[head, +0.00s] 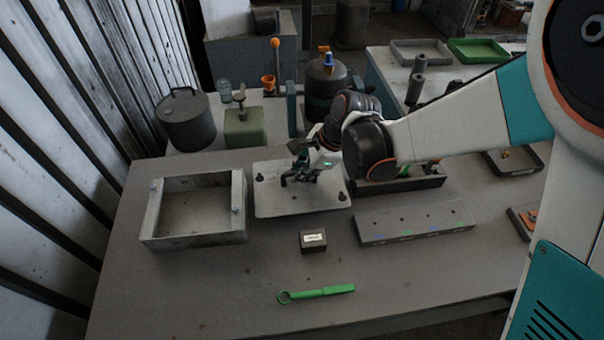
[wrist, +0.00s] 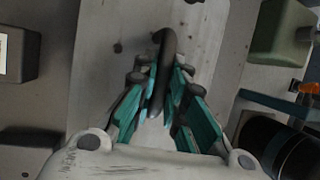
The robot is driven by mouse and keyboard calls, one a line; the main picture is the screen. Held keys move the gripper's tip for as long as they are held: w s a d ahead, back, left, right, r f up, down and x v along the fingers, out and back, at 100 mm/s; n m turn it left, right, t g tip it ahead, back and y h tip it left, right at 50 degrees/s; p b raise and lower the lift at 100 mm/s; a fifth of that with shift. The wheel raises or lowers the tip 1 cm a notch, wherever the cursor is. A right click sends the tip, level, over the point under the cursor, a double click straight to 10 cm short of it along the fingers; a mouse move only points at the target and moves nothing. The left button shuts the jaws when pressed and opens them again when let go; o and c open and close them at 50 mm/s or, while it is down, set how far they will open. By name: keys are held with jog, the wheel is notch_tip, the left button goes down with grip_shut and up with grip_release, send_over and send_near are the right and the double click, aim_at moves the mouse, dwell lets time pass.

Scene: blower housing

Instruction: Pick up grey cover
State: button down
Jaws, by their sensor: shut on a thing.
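The grey cover (head: 270,205) is a flat pale plate with dark corner knobs and a dark handle in its middle. It lies on the table in the head view and fills the middle of the wrist view (wrist: 100,90). My gripper (head: 300,178) is over the plate at the handle. In the wrist view my gripper (wrist: 160,85) has its teal and dark fingers closed on the curved dark handle (wrist: 167,50). The fingers partly hide the handle. I cannot tell whether the plate touches the table.
An open grey box (head: 195,238) stands left of the cover. A small dark box (head: 313,241), a green ring wrench (head: 315,293) and a long grey block (head: 415,220) lie in front and to the right. A green canister (head: 243,128) and a round lidded pot (head: 187,120) stand behind.

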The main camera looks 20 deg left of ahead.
notch_tip(320, 180, up, 17)
jog(key=p, duration=1)
jog(key=shift+r, duration=0.15)
